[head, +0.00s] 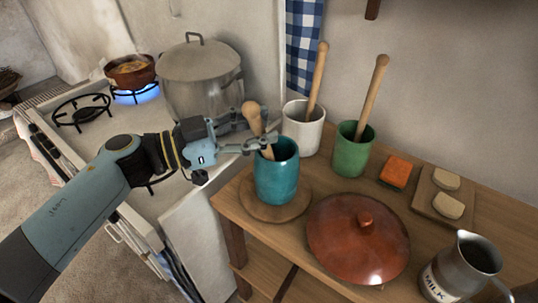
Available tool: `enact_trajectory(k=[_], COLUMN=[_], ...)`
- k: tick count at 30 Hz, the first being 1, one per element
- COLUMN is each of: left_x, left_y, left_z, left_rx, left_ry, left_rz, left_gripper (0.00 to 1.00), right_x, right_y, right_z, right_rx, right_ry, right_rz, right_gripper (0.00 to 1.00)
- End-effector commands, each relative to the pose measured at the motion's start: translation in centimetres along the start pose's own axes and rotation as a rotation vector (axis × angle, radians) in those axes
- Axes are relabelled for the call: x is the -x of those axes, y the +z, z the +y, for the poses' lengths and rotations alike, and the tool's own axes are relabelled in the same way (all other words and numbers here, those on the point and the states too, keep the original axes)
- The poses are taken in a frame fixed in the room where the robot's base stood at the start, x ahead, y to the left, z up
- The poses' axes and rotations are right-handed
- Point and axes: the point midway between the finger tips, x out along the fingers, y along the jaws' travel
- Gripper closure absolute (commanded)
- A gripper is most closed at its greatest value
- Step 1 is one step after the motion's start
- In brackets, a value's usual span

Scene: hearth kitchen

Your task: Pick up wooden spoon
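A wooden spoon (252,117) stands tilted in a teal crock (277,178), its thick rounded end up and its lower part hidden inside. My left gripper (268,128) reaches in from the left just above the crock's rim. Its two fingers are spread, one on each side of the spoon; whether either touches it is unclear. Two more wooden handles stand up, one (318,80) in a white crock (303,131) and one (373,95) in a green crock (351,154). My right gripper is not in view.
The teal crock stands on a round wooden board (250,205). A red-brown lidded dish (350,245), a milk jug (462,268), an orange block (396,171) and a board with bread-like pieces (431,206) share the table. Behind my arm, a stove holds a large pot (200,75) and a lit burner (135,97).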

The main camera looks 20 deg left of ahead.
Motion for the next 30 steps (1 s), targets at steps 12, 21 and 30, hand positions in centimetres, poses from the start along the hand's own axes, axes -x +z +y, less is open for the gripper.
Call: enact_trajectory(k=[12,21,30], left_x=[0.0,0.0,0.1], left_y=[0.0,-0.2,-4.2], left_z=[0.0,0.0,-0.8], left_rx=[0.0,-0.001,-0.006], left_ry=[0.0,0.001,0.002], left_rz=[0.0,0.0,0.001], left_gripper=[1.0,1.0,1.0], right_x=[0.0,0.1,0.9], right_y=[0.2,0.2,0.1], right_z=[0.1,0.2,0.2], right_rx=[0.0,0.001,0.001], right_ry=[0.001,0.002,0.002], right_rz=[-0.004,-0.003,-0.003], right_gripper=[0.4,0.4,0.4])
